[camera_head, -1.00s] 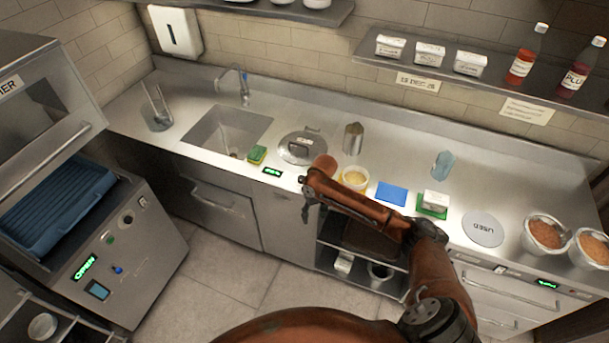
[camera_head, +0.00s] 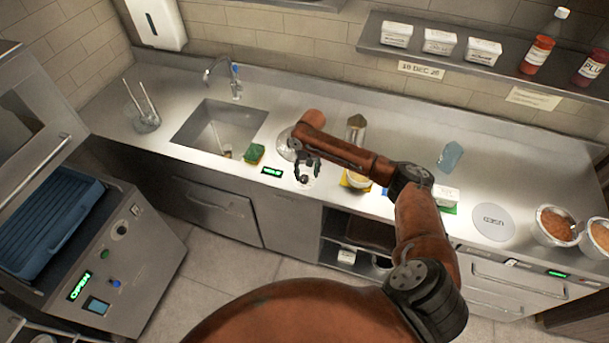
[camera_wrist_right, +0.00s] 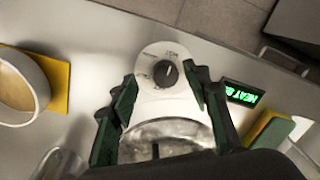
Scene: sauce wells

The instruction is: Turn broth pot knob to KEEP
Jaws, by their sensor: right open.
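The broth pot knob (camera_wrist_right: 166,73) is a black round knob on a pale dial plate (camera_wrist_right: 147,56) with small markings, too blurred to read surely. My right gripper (camera_wrist_right: 160,80) is open, its dark green fingers on either side of the knob, with no clear contact. In the head view the right gripper (camera_head: 304,172) points down at the counter's front edge, and the knob is hard to make out there. The pot's metal lid (camera_wrist_right: 165,130) lies behind the knob and is mostly hidden by my arm in the head view. My left gripper is not in view.
A green-lit display (camera_wrist_right: 243,95) stands beside the knob; it also shows in the head view (camera_head: 271,171). A green-yellow sponge (camera_head: 254,153) and the sink (camera_head: 190,130) lie to the left. A bowl on a yellow mat (camera_wrist_right: 60,85) is close on the other side.

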